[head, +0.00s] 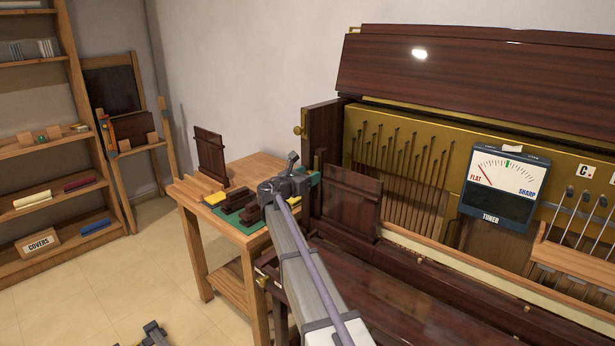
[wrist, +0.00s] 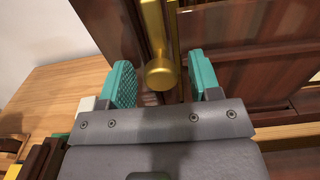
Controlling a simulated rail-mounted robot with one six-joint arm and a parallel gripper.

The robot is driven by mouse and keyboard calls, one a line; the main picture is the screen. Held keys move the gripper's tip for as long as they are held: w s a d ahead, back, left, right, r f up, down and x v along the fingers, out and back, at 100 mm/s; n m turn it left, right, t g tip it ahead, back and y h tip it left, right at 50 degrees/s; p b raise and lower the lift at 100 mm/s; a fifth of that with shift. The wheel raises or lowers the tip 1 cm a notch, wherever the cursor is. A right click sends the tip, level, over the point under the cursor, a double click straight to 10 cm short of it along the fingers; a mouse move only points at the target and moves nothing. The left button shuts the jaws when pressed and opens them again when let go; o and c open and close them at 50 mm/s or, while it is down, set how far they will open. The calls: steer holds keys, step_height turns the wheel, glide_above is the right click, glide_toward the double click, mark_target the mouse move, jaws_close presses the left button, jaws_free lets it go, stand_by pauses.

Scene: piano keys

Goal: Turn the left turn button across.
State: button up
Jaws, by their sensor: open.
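The left turn button (wrist: 162,72) is a brass bar with a round knob at its near end, on the dark wood of the piano. In the wrist view it runs up and away from the knob. My gripper (wrist: 160,80) is open, with one teal finger on each side of the knob. A gap shows on both sides, so neither finger seems to touch it. In the head view my gripper (head: 306,179) is at the left end of the piano, beside a dark panel (head: 350,200). From there my gripper and arm hide much of that spot.
A wooden side table (head: 180,190) with dark blocks and a standing dark panel (head: 210,156) is left of my gripper. A brass knob (head: 298,130) sticks out from the piano's left end. A tuner (head: 497,190) stands at the right. The floor at left has free room.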

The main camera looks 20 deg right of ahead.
steer(key=c, duration=0.9)
steer(key=shift+m, duration=0.4)
steer(key=m, duration=1.7)
steer(key=shift+s+f, duration=0.15)
steer(key=shift+s, duration=0.05)
steer(key=o, duration=0.9)
